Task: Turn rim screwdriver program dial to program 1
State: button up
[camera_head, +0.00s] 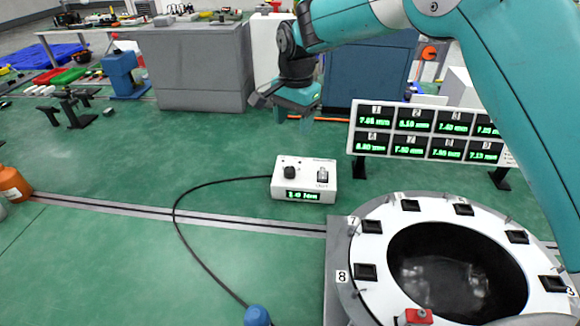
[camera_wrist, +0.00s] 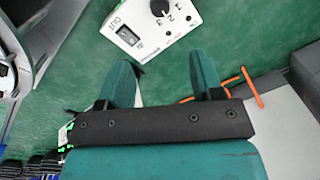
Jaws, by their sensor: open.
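The screwdriver controller is a white box (camera_head: 281,186) with a green-lit display (camera_head: 303,195), standing on the green floor area in the head view. Its black dial (camera_head: 289,172) is on the left of the top face, with a dark switch (camera_head: 322,175) to the right. In the wrist view the box (camera_wrist: 133,22) is at the top, and the dial (camera_wrist: 160,7) is partly cut off, with numbers 1, 2 and 3 beside it. The pointer's setting is unclear. My gripper (camera_head: 300,118) is open and empty, above and behind the box; its fingers (camera_wrist: 162,66) show apart from the dial.
A black cable (camera_head: 180,207) runs from the box to a blue-capped item (camera_head: 257,315). A round white rig (camera_head: 365,238) with numbered sockets stands front right. A panel of green displays (camera_head: 354,133) stands behind it. Free floor lies left of the box.

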aim_at(290, 169)
jog(key=f+p, duration=0.1)
jog(key=f, duration=0.8)
jog(key=f+p, duration=0.1)
jog(key=f, duration=0.4)
jog(key=shift+w+a+f+p, duration=0.25)
jog(key=shift+a+f+p, duration=0.05)
jog(key=shift+f, duration=0.05)
jog(key=c, duration=0.9)
